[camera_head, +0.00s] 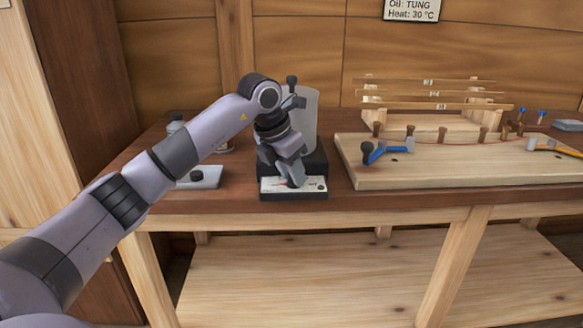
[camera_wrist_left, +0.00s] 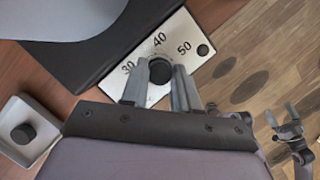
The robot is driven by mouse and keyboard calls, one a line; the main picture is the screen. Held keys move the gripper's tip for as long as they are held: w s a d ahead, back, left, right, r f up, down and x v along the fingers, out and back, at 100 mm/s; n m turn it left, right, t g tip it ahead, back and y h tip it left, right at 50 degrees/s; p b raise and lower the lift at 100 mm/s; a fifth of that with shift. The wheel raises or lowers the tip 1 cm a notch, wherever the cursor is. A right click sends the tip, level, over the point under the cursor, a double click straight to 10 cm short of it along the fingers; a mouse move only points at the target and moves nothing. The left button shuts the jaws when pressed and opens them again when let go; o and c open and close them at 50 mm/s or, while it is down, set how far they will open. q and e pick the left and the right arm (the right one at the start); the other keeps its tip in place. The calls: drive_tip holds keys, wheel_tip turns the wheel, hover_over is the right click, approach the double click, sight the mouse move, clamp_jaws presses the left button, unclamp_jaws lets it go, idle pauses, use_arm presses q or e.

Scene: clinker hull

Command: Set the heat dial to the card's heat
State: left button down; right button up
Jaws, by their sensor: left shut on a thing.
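The card (camera_head: 411,9) on the back wall reads "Oil: TUNG, Heat: 30 °C". The heat dial is a round dark knob (camera_wrist_left: 159,70) on a white plate (camera_wrist_left: 185,32) marked 30, 40 and 50. The plate (camera_head: 308,184) is on the front of a black-based unit on the bench. My left gripper (camera_head: 293,181) points down at the plate, its fingers on either side of the knob and shut on it. I cannot tell which mark the knob points at. My right gripper (camera_wrist_left: 283,115) shows only in the left wrist view, over the floor, fingers apart and empty.
A grey cylinder (camera_head: 304,115) stands on the unit, close behind my left wrist. A small pale tray with a dark knob (camera_head: 196,176) lies to the left. A wooden board (camera_head: 440,176) with pegs and blue-handled clamps (camera_head: 385,151) is to the right.

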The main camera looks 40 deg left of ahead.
use_arm(q)
drive_tip(key=m+p, duration=0.1)
drive_tip(key=m, duration=0.1)
drive_tip(key=m+h+p, duration=0.1)
drive_tip(key=m+p, duration=0.1)
drive_tip(key=shift+a+r+h+p, duration=0.1)
drive_tip(key=shift+r+h+p, duration=0.2)
drive_tip(key=m+g+p, duration=0.1)
drive_tip(key=m, duration=0.1)
drive_tip(key=shift+w+m+h+p, duration=0.1)
drive_tip(key=shift+m+h+p, duration=0.3)
drive_tip(key=shift+w+f+m+g+h+p, duration=0.1)
drive_tip(key=shift+m+g+h+p, duration=0.35)
drive_tip(key=shift+m, duration=0.65)
drive_tip(key=shift+a+f+m+g+p, duration=0.1)
drive_tip(key=shift+m+g+p, duration=0.2)
drive_tip(key=shift+m, duration=0.5)
drive_tip(key=c, duration=0.8)
unclamp_jaws()
drive_tip(key=shift+c, duration=0.2)
drive_tip(key=shift+f, duration=0.15)
